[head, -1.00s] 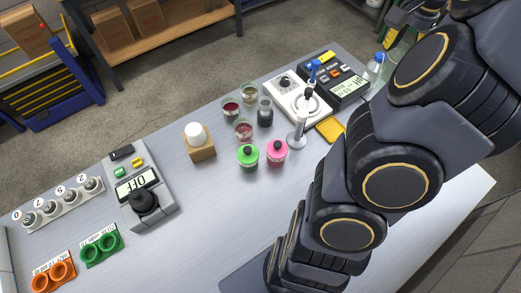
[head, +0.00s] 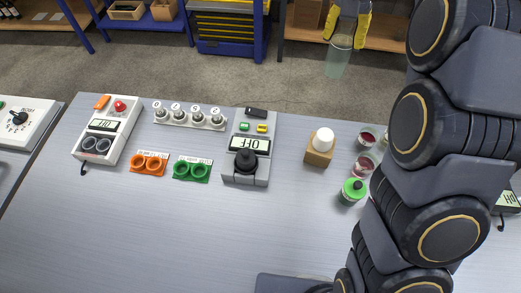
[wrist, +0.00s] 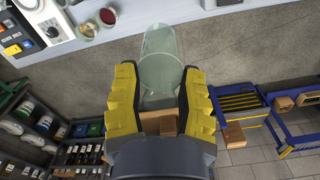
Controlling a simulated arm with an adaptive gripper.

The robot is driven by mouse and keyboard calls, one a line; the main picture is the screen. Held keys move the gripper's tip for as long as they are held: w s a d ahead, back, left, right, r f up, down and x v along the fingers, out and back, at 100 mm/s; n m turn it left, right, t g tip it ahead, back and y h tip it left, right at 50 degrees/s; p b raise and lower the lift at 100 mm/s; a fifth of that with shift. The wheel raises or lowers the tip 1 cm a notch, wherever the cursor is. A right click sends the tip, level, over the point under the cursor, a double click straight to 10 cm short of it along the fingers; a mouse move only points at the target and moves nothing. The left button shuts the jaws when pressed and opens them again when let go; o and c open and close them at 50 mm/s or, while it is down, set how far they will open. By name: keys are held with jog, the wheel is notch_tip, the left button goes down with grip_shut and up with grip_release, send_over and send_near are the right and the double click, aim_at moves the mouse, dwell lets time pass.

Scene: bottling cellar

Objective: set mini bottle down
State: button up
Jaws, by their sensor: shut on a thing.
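The mini bottle is a translucent pale green vessel (head: 339,58) hanging below my gripper (head: 348,38) at the top right of the head view. It is over the floor beyond the bench's far edge, apart from the bench (head: 110,230). In the wrist view the bottle (wrist: 161,50) points away between the yellow pads of my gripper (wrist: 158,82), which is shut on it. The part between the pads is partly hidden.
On the bench stand a wooden block with a white top (head: 319,147), a green-capped jar (head: 353,190), a grey device (head: 246,160), green cups (head: 192,170), orange cups (head: 149,163) and a numbered rack (head: 190,117). The front middle of the bench is clear.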

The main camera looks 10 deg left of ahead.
jog(key=s+a+n, duration=0.3)
jog(key=a, duration=0.7)
jog(key=s+a+n, duration=0.3)
jog(key=s+a, duration=0.1)
jog(key=a, duration=0.7)
jog(key=s+a+n, duration=0.3)
jog(key=a+n, duration=0.1)
jog(key=a, duration=0.6)
jog(key=s+a+f+n, duration=0.1)
jog(key=s+a+n, duration=0.3)
jog(key=s+a, duration=0.6)
jog(key=s+a+f+n, duration=0.1)
jog(key=s+a+n, duration=0.3)
jog(key=s, duration=1)
jog(key=f, duration=0.8)
jog(key=a+f, duration=0.1)
jog(key=f, duration=1.4)
jog(key=shift+w+a+f, duration=0.1)
jog(key=shift+a+f, duration=0.1)
jog(key=shift+f, duration=0.15)
jog(key=o, duration=0.9)
jog(key=shift+f, duration=0.1)
